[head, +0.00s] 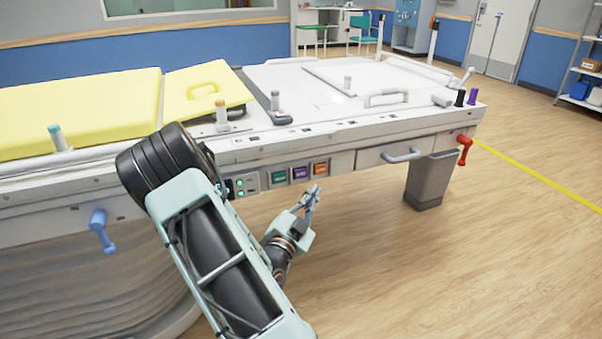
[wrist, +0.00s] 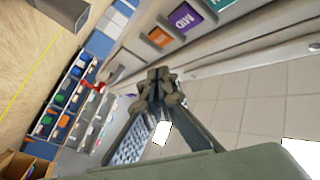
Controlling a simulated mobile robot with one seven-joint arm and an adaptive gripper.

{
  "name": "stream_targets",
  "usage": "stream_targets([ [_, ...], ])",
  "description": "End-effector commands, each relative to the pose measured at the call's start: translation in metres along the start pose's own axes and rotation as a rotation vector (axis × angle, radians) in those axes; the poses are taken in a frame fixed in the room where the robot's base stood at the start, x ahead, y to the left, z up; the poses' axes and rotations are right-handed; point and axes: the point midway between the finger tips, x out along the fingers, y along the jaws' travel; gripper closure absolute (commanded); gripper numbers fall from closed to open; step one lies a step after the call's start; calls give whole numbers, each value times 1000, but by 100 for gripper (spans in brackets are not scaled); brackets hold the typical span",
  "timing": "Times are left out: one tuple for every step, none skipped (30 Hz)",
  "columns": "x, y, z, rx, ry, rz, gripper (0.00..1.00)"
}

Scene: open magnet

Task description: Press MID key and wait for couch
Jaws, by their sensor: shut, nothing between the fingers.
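A row of coloured keys is set in the side of the couch. The purple key (head: 300,173), whose lettering looks like MID in the wrist view (wrist: 184,19), sits between a teal key (head: 278,177) and an orange key (head: 320,169). My gripper (head: 314,194) is shut and empty, just below and in front of the orange key. In the wrist view my gripper (wrist: 160,77) has its fingertips together, apart from the panel. The couch (head: 80,108) has yellow pads on the left and a white top on the right.
A drawer with a grey handle (head: 403,155) is right of the keys, and a red lever (head: 464,148) at the couch corner. A blue crank (head: 102,228) hangs at the left. A grey bin-like leg (head: 430,181) stands under the right end. Floor in front is clear.

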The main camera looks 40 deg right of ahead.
Motion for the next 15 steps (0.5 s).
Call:
stream_targets([
  [6, -5, 2, 1, 1, -1, 100],
  [9, -8, 5, 1, 1, -1, 100],
  [14, -10, 8, 1, 0, 0, 100],
  [17, -13, 10, 1, 1, 0, 100],
  [20, -15, 12, 1, 1, -1, 100],
  [23, -18, 15, 1, 1, -1, 100],
  [26, -19, 17, 1, 0, 0, 100],
  [28, -20, 21, 2, 1, 0, 100],
  [31, -21, 24, 2, 1, 0, 100],
  [33, -23, 26, 2, 1, 0, 100],
  [35, -24, 27, 2, 1, 0, 100],
  [37, -26, 29, 1, 1, 0, 100],
  [39, -27, 30, 1, 1, 0, 100],
  [40, -28, 30, 1, 1, 0, 100],
  [41, -29, 31, 1, 1, 0, 100],
])
